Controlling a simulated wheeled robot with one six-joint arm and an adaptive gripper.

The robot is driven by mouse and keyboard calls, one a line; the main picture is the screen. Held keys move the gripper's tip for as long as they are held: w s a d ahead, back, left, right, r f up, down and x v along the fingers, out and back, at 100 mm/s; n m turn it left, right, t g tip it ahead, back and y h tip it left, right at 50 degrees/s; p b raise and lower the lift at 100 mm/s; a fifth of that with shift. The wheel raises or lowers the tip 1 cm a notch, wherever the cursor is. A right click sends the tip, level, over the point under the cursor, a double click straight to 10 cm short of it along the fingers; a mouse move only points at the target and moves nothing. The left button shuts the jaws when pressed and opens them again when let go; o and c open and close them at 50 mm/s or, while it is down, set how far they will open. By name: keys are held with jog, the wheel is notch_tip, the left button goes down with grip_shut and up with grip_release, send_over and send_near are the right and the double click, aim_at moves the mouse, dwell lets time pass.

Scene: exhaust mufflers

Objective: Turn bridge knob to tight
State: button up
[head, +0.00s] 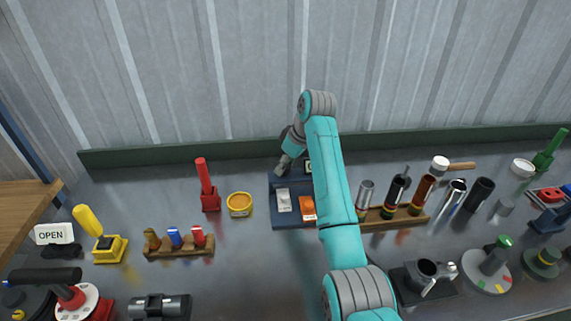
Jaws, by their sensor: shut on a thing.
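My gripper (283,167) is small in the head view, at the far left corner of a blue panel (276,211). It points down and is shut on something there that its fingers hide. I cannot tell whether this is the bridge knob. My arm covers the panel's right side. No label for a bridge knob or a tight mark is readable. A dial with a green-topped lever (497,255) and coloured marks stands at the right.
A red lever (207,186) and an orange tin (239,204) stand left of the panel. A wooden rack (395,219) with several tubes stands right of my arm. A green ledge (200,151) and corrugated wall lie behind. Bare table shows front-centre.

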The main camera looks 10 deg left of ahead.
jog(key=m+t, duration=0.1)
jog(key=m, duration=0.1)
jog(key=m+h, duration=0.1)
jog(key=m, duration=0.2)
jog(key=shift+s+m+t, duration=0.1)
jog(key=shift+m+t, duration=0.2)
jog(key=shift+t, duration=0.1)
jog(key=m+h, duration=0.1)
jog(key=m, duration=0.2)
jog(key=m+h, duration=0.1)
jog(key=m, duration=0.2)
jog(key=shift+a+t, duration=0.1)
jog(key=shift+t, duration=0.3)
jog(key=shift+h, duration=0.3)
jog(key=o, duration=1.1)
jog(key=shift+o, duration=0.2)
